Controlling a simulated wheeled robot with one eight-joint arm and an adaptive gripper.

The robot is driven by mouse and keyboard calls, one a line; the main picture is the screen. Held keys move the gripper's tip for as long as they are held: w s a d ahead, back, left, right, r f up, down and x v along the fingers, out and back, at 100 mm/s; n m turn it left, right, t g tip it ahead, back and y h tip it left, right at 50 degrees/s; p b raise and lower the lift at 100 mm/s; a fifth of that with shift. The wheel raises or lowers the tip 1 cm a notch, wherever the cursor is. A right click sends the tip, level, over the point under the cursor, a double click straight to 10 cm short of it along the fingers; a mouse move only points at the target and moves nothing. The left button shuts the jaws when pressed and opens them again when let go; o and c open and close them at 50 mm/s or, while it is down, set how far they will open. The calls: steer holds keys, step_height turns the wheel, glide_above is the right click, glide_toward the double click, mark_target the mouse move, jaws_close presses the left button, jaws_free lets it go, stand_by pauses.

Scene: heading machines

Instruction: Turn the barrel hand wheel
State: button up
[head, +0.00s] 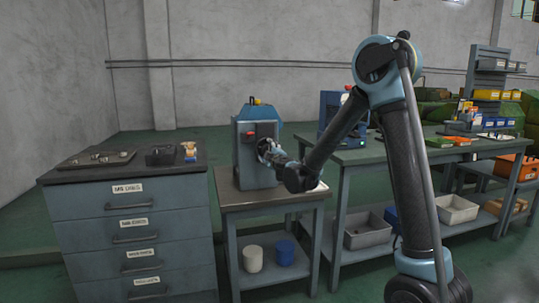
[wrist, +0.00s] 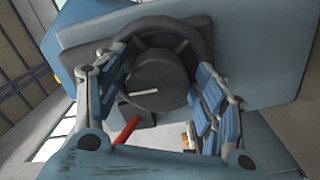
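The dark round hand wheel (wrist: 160,78) fills the middle of the wrist view, with a pale line on its face and a thicker dark ring behind its upper edge. It sits on the flat blue-grey face of a small machine (head: 246,175). My gripper (wrist: 163,82) is open, with one blue-padded finger on each side of the wheel's hub. The pads are close to the hub's sides; I cannot tell whether they touch. In the head view my gripper (head: 268,151) is at the machine's front and hides the wheel.
The machine stands on a small table (head: 272,195) with a white and a blue pot below. A drawer cabinet (head: 130,205) is at left, and a longer workbench (head: 375,153) with bins at right. A red rod (wrist: 127,130) shows below the wheel.

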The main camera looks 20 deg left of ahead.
stand_by(0.3)
steer(key=v, duration=1.2)
steer(key=shift+w, duration=0.1)
